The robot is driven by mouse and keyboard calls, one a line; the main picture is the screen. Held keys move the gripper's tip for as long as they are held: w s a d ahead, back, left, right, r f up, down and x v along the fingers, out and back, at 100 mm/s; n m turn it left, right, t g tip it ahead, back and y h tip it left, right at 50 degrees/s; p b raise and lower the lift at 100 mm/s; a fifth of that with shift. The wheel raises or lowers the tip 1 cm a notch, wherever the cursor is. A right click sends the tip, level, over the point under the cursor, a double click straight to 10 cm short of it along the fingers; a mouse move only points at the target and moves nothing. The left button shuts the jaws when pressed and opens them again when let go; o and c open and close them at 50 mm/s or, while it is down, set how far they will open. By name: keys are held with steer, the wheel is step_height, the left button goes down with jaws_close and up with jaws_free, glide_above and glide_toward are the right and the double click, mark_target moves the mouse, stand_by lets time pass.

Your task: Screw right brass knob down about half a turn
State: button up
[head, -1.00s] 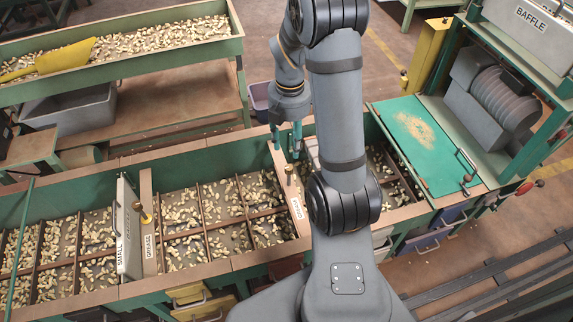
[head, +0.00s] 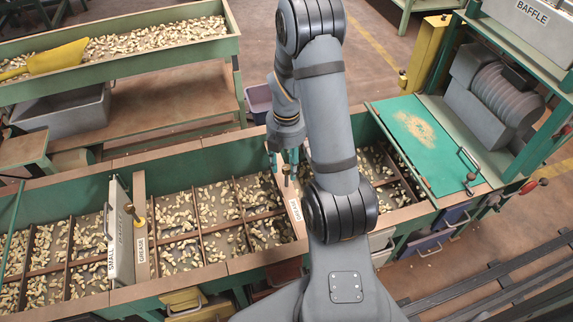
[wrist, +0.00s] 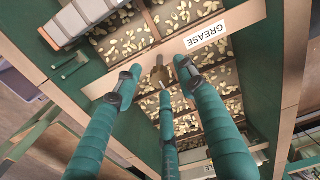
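The right brass knob (head: 287,171) stands on the wooden divider with a white label, right of the middle of the bin row. In the wrist view the knob (wrist: 159,73) shows as a brown-gold post beside the GREASE label. My gripper (head: 283,163) has teal fingers pointing down at the knob. In the wrist view its fingertips (wrist: 157,76) are spread around the knob, with gaps on the sides I can see. The gripper is open; I cannot tell how far above the knob the tips are. A left brass knob (head: 131,211) stands on another GREASE divider.
Bins of nuts (head: 215,215) run along both sides of the dividers. A tilted grey SMALL panel (head: 118,232) stands at left. A green tray (head: 425,140) lies at right. A nut trough with a yellow scoop (head: 62,58) is at the back left.

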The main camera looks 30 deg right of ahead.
steer(key=shift+c, duration=0.9)
steer(key=c, duration=0.7)
jaws_close()
steer(key=shift+m, duration=0.3)
